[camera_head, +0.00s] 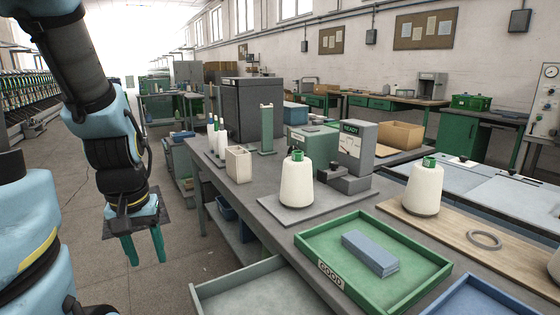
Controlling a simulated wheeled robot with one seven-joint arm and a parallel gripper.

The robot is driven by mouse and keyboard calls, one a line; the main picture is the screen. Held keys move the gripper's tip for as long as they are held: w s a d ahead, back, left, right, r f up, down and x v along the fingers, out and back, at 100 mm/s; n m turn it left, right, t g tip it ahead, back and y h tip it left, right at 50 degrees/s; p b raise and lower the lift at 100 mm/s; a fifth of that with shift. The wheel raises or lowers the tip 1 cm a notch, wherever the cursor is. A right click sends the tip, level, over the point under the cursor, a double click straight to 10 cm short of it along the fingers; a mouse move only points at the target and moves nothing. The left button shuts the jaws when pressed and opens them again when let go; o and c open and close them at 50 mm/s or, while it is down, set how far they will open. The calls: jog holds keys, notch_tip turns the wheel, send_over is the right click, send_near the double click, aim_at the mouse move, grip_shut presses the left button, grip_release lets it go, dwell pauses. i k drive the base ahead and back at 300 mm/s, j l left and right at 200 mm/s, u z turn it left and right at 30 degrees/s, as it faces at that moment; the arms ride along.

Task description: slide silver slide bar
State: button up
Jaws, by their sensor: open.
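I cannot make out a silver slide bar with certainty. A low dark grey device (343,180) with a raised block on it sits on the bench, in front of a grey box marked READY (358,146). Any bar on these is too small to tell. My gripper (145,249) hangs at the left with two teal fingers pointing down. It is open and empty, out over the floor, left of the bench and well away from the device.
A white yarn cone (297,185) stands on a grey plate left of the device, and another cone (423,188) stands at right. A green tray marked GOOD (318,262) holds blue-grey pieces. A cream container (238,164) stands at the bench's left. Floor around my gripper is clear.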

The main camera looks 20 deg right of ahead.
aim_at(335, 170)
jog(key=i+j+u, duration=0.15)
jog(key=i, duration=0.95)
